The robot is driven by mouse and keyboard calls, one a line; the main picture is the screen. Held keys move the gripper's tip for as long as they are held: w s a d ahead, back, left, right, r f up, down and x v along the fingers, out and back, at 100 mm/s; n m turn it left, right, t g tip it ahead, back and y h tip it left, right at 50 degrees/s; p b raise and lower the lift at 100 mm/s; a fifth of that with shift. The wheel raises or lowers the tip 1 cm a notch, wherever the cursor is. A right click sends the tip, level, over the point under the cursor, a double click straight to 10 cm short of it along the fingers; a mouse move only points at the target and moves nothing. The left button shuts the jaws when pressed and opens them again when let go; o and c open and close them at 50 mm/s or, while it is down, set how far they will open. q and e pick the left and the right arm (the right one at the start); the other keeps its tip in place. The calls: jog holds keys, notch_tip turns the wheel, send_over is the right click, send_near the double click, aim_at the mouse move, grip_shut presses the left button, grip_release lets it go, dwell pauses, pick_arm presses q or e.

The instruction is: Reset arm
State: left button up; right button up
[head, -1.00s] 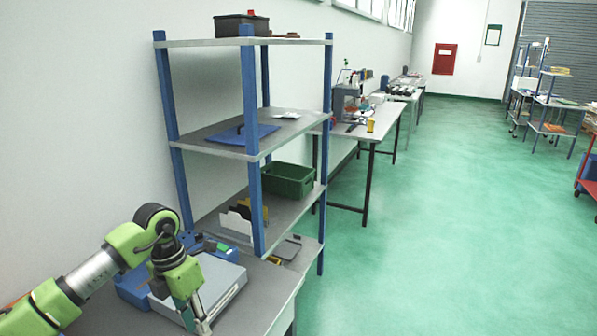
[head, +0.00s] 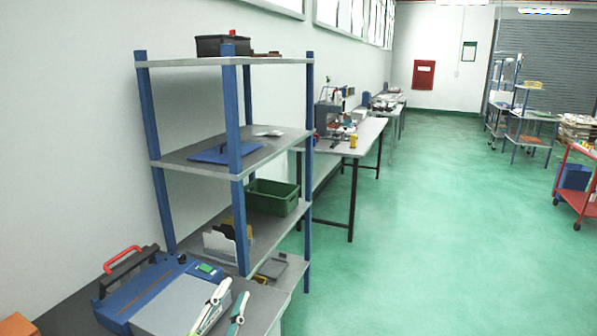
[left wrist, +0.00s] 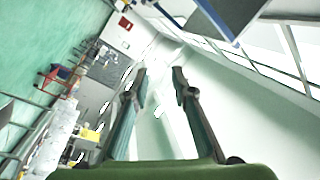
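My left gripper (head: 234,289) shows at the bottom of the head view, with only its two pale and green fingers in sight. They stand apart in front of the bench top. In the left wrist view my left gripper (left wrist: 159,72) is open, with nothing held between its fingers. They point into the room, with the white wall and windows behind. Most of the left arm is outside the head view. My right gripper is in neither view.
A shelf rack (head: 230,160) with blue posts stands behind, holding a green crate (head: 272,197). The green floor (head: 440,240) to the right is clear.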

pick_arm(q)
jog(key=s+a+f+n+g+y, duration=0.2)
jog(key=s+a+f+n+g, duration=0.25)
jog(key=f, duration=0.35)
jog(key=s+a+f+n+g+y, duration=0.3)
jog(key=s+f, duration=0.2)
jog(key=f, duration=0.3)
jog(key=s+f+n+g+h, duration=0.1)
jog(key=s+f+g, duration=0.35)
jog(key=s, duration=0.55)
jog(key=s+f+n+g, duration=0.1)
jog(key=s+f+g, duration=0.2)
jog(key=s+f, duration=0.5)
jog(key=s+f+g+b, duration=0.1)
jog(key=s+f, duration=0.1)
jog(key=f, duration=1.2)
jog(key=s+f+g+b, duration=0.1)
jog(key=s+f+b, duration=0.15)
jog(key=f, duration=1.15)
jog(key=s+a+f+g+b, duration=0.1)
jog(key=s+a+f, duration=0.1)
jog(key=s+f, duration=1.5)
jog(key=shift+a+f+b, duration=0.3)
jog(key=shift+a+f, duration=0.1)
jog(key=shift+f, duration=0.05)
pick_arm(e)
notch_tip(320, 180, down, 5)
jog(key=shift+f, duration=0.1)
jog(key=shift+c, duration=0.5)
